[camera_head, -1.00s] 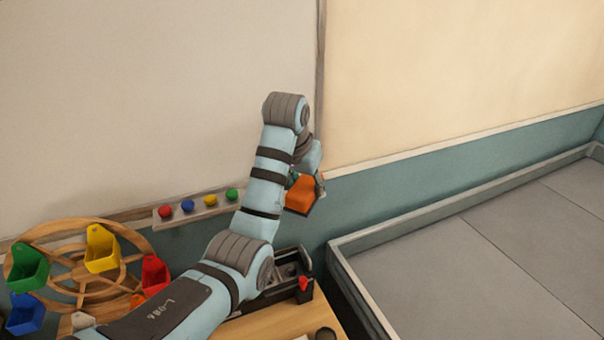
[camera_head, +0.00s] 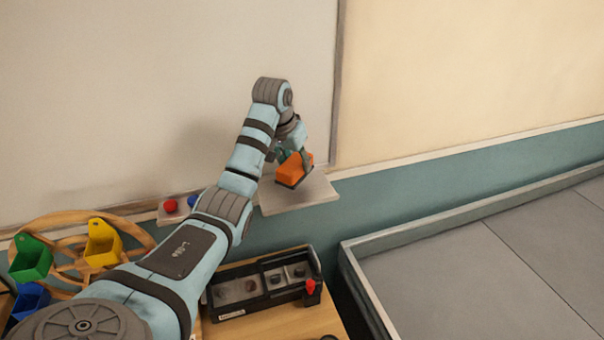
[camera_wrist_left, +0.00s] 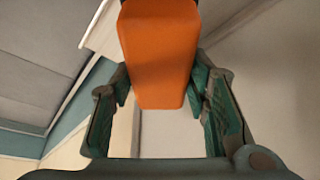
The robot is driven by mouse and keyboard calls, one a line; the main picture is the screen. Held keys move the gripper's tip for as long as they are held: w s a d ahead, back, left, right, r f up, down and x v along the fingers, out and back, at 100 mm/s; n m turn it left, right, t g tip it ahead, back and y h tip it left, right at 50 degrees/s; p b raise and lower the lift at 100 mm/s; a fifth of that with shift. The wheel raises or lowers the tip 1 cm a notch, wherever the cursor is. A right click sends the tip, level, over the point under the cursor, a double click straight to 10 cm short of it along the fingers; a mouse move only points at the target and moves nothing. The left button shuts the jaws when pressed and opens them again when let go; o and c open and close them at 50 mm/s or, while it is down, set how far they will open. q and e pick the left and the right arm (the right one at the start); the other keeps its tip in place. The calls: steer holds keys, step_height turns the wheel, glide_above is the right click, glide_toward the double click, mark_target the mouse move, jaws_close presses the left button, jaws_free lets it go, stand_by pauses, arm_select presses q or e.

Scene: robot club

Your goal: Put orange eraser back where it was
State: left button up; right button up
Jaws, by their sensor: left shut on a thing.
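The orange eraser (camera_head: 292,170) is an orange block with a dark underside. My left gripper (camera_head: 293,158) is shut on it, and the eraser shows between the green fingers in the left wrist view (camera_wrist_left: 160,55). In the head view it appears over a small pale shelf (camera_head: 300,193) at the lower edge of the whiteboard (camera_head: 130,90). I cannot tell whether the eraser touches the shelf. My right gripper is not in view.
A red button (camera_head: 170,206) and a blue one sit on a ledge left of the shelf, partly behind my arm. A wooden wheel (camera_head: 70,225) with colored bins stands at the left. A black tray (camera_head: 262,285) lies on the wooden table (camera_head: 275,325). A grey-floored walled area (camera_head: 480,265) is at right.

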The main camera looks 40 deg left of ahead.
arm_select(q)
steer(key=f, duration=0.3)
steer(key=shift+s+d+f, duration=0.25)
steer(key=shift+s, duration=0.1)
steer(key=shift+f, duration=0.3)
steer(key=shift+w, duration=0.1)
steer(key=o, duration=1.1)
steer(key=shift+w+a+f, duration=0.15)
steer(key=shift+w, duration=0.05)
steer(key=shift+o, duration=0.2)
steer(key=shift+s, duration=0.1)
